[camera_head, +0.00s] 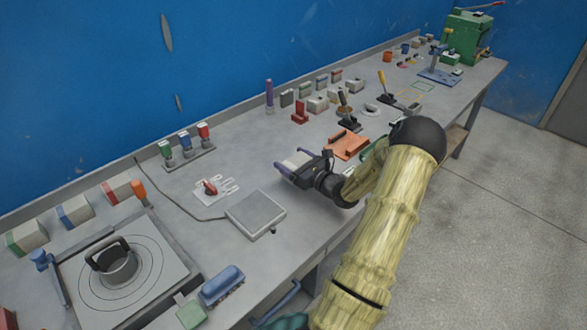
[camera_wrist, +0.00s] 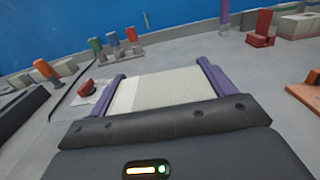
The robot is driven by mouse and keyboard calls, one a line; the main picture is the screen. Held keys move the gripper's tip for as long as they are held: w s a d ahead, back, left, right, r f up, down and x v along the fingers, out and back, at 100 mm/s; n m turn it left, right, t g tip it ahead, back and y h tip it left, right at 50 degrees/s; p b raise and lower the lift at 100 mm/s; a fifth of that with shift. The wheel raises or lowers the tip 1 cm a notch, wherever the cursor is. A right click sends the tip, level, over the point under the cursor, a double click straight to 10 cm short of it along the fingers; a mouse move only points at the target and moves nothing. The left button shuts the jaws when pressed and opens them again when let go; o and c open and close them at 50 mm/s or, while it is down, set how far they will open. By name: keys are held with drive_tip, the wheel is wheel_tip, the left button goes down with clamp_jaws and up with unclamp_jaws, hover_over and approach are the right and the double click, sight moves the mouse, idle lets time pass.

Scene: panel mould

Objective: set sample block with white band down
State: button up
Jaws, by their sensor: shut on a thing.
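The sample block with the white band (camera_head: 296,160) is pale grey-beige and sits between the purple fingers of my gripper (camera_head: 293,165). In the wrist view the block (camera_wrist: 170,88) fills the space between the two fingers (camera_wrist: 165,80), with a whiter strip along its left side. My gripper is shut on it. It is over the bench, right of the grey square plate (camera_head: 256,214) and left of the orange tray (camera_head: 347,145). I cannot tell whether the block touches the bench. The block's near end is hidden by the gripper body.
A white panel with a red knob (camera_head: 211,188) lies left of the grey plate. Red, blue and green bottles (camera_head: 186,141) stand in a rack by the wall. A red stand (camera_head: 300,112) and several blocks line the back. Bare bench surrounds the gripper's far side.

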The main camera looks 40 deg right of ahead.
wheel_tip(320, 180, down, 4)
drive_tip(key=shift+r, duration=0.15)
idle(0.3)
drive_tip(key=o, duration=1.1)
drive_tip(key=s, duration=0.8)
drive_tip(key=s+b, duration=0.1)
drive_tip(key=s, duration=0.3)
drive_tip(key=shift+d, duration=0.4)
